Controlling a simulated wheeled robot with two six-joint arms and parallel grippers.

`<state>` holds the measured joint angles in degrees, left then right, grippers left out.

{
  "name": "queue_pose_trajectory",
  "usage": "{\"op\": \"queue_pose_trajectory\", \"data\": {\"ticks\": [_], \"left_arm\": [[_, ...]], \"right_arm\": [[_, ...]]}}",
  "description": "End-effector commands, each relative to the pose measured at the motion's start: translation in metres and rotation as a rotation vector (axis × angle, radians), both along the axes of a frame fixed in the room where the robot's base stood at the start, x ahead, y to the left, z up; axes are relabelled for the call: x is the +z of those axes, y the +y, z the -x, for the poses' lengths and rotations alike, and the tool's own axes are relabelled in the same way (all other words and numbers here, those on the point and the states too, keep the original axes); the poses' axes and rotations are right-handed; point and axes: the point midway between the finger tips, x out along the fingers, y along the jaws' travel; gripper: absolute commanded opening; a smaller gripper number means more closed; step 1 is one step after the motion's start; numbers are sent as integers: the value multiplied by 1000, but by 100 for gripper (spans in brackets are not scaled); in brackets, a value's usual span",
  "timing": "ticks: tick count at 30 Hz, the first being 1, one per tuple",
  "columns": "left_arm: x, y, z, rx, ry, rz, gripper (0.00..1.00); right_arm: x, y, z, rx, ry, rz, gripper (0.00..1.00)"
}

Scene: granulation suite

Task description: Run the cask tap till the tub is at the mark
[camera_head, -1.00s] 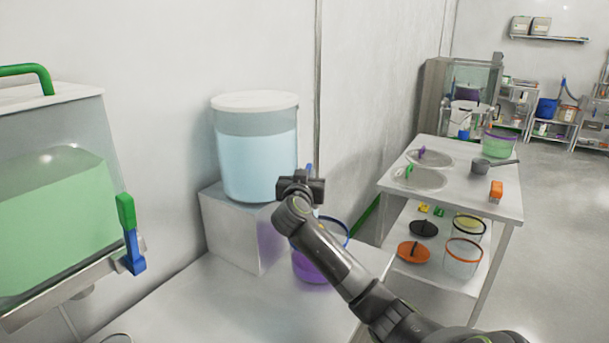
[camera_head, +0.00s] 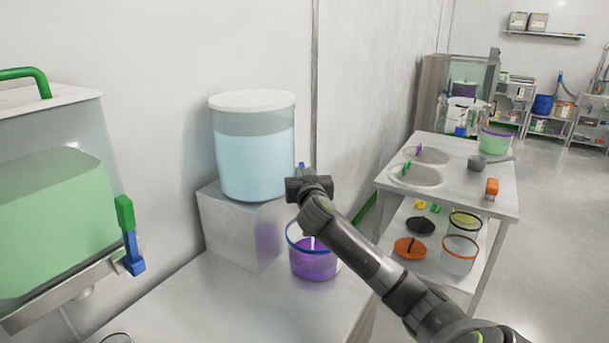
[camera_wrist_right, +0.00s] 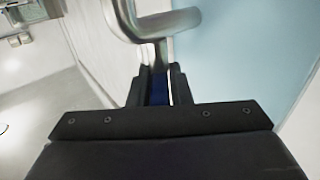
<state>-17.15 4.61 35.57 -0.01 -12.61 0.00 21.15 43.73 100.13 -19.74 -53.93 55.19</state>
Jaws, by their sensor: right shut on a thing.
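The cask (camera_head: 255,155) is a clear cylinder with pale blue liquid and a white lid. It stands on a pale block (camera_head: 232,235). My right gripper (camera_head: 303,180) is at the cask's right side. In the right wrist view, its fingers (camera_wrist_right: 160,86) are shut on the blue tap handle (camera_wrist_right: 159,90), just below the metal spout (camera_wrist_right: 160,25). The handle's blue tip also shows in the head view (camera_head: 302,165). The tub (camera_head: 313,264), with a blue rim and purple lower part, stands below the gripper. A thin pale vertical streak shows inside it. I cannot make out a mark.
A tank of green liquid (camera_head: 50,210) with a green and blue tap (camera_head: 130,240) stands at left. The bench (camera_head: 215,310) is clear in front of the tub. A white table (camera_head: 455,195) with lids, a scoop and tubs stands at right, with floor beyond it.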

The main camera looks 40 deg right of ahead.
Motion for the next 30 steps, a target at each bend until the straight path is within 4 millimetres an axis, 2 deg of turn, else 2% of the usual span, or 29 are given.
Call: {"op": "queue_pose_trajectory", "data": {"ticks": [1,5,17,23,30], "left_arm": [[0,0,0,0,0,0,77],[0,0,0,0,0,0,77],[-1,0,0,0,1,0,77],[-6,0,0,0,1,0,77],[-12,0,1,0,1,0,77]], "right_arm": [[0,0,0,0,-1,1,19],[0,0,0,0,-1,1,36],[-1,3,4,-1,0,0,36],[-1,18,25,1,0,1,36],[-1,42,60,2,-1,1,36]]}}
